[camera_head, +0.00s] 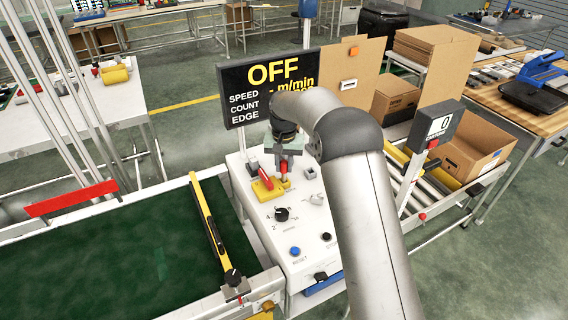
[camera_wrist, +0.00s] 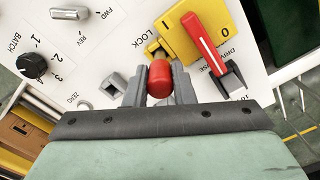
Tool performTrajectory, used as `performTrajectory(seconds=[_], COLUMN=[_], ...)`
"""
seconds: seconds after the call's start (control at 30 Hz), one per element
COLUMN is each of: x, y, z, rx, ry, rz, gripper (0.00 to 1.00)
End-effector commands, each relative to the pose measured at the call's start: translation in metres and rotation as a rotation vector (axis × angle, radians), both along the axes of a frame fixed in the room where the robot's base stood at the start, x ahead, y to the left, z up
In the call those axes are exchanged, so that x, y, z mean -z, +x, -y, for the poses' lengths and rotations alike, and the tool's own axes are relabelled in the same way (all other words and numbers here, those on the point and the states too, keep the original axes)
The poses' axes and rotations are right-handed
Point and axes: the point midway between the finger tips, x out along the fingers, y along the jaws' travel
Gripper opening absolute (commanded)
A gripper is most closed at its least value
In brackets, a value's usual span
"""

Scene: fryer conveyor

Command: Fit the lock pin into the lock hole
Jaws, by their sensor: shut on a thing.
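The lock pin has a red knob (camera_wrist: 160,78), and my gripper (camera_wrist: 160,92) is shut on it in the wrist view. In the head view the red knob (camera_head: 284,167) hangs below my gripper (camera_head: 285,158), over the right part of the yellow plate (camera_head: 264,192). A red rotary handle (camera_wrist: 202,38) is mounted on the plate beside the pin.
The white control panel (camera_head: 305,235) carries a black dial (camera_head: 282,214), a blue button (camera_head: 295,251) and small metal switches. An OFF display (camera_head: 245,100) stands behind. The green conveyor belt (camera_head: 110,255) lies left. A cardboard box (camera_head: 475,150) stands right.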

Motion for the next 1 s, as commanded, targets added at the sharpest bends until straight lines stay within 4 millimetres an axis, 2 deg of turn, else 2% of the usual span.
performTrajectory(seconds=[0.47,0.5,0.57,0.6,0.87,1.0], x=[0.013,0.012,0.012,0.012,0.011,0.001], y=[0.0,0.0,0.0,0.0,0.0,0.001], z=[0.0,0.0,0.0,0.0,0.0,0.0], rx=[0.0,0.0,0.0,0.0,0.0,0.0], ry=[0.0,0.0,0.0,0.0,0.0,0.001], rz=[0.0,0.001,0.001,0.001,0.0,0.002], gripper=[0.0,0.28,0.45,0.48,0.48,0.48])
